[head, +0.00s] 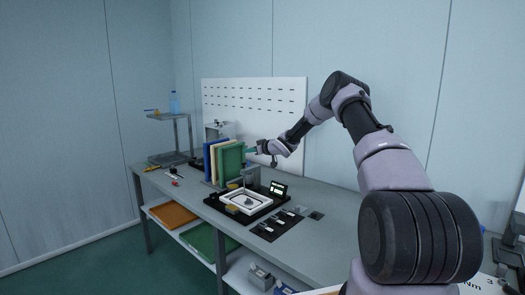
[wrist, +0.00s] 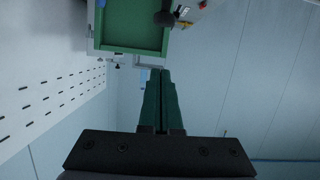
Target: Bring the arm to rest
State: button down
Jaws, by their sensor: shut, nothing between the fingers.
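My gripper (head: 249,151) is held above the workbench (head: 158,180), at the end of my outstretched arm, close to the upper right edge of an upright green panel (head: 231,163). In the wrist view its two green fingers (wrist: 160,72) lie together, shut, with nothing between them. A green panel or tray (wrist: 128,48) shows beyond the fingertips in that view. Whether the fingertips touch the green panel cannot be told from the head view.
A blue panel (head: 207,162) and several others stand beside the green one. A white tray fixture (head: 232,207) and a small display (head: 278,189) are on the bench, below my arm. A white slotted board (head: 255,92) stands behind. A raised shelf (head: 166,116) is at the far left.

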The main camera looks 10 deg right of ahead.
jog(key=s+d+r+m+g+h, duration=0.1)
jog(key=s+d+r+m+h, duration=0.3)
jog(key=s+r, duration=0.85)
jog(key=s+d+r+m+g+h, duration=0.15)
jog(key=s+d+r+h, duration=0.4)
jog(key=s+r, duration=0.75)
jog(key=s+a+m+g+y, duration=0.2)
jog(key=s+m, duration=0.4)
jog(key=s, duration=3)
jog(key=shift+s+a+y, duration=0.4)
jog(key=shift+y, duration=0.25)
